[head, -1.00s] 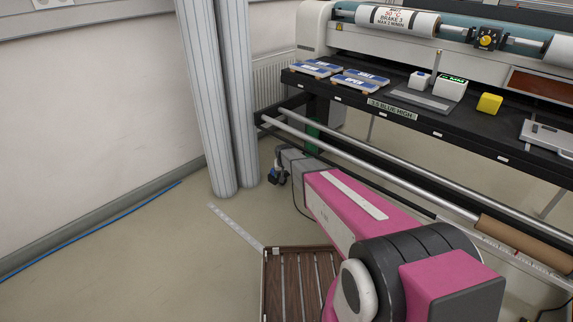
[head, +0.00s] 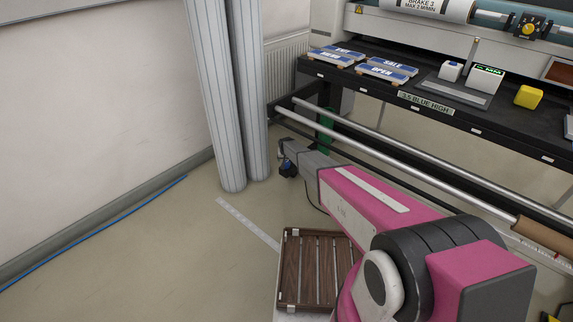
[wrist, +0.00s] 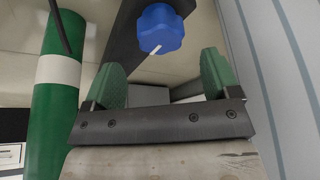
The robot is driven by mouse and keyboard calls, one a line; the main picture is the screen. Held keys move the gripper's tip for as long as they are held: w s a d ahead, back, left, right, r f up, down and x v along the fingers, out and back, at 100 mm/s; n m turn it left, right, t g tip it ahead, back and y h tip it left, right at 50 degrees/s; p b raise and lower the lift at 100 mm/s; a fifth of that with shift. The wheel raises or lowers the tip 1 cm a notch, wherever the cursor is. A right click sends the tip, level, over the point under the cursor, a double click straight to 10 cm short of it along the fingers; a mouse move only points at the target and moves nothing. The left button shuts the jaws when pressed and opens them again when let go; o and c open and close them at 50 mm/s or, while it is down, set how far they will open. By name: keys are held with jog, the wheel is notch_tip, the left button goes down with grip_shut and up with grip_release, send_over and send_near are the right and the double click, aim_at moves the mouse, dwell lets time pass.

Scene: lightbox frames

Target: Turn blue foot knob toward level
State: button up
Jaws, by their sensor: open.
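The blue foot knob (wrist: 161,29) is a lobed knob with a white pointer mark on its lower edge, seen in the wrist view at the top middle. It sits on a dark bracket (wrist: 128,38). My gripper (wrist: 163,70) is open, its two green fingers apart on either side below the knob. The knob lies beyond the fingertips, roughly centred between them; I see no contact. A label (head: 426,103) reads "3.5 BLUE HIGH".
A green post with a white band (wrist: 58,90) stands left of my gripper. Pale ribbed columns (head: 238,110) stand left of my arm. The machine's rails (head: 400,165) run along its front.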

aim_at(286, 163)
jog(key=x, duration=0.6)
jog(key=shift+a+f, duration=0.1)
jog(key=shift+f, duration=0.05)
jog(key=c, duration=0.9)
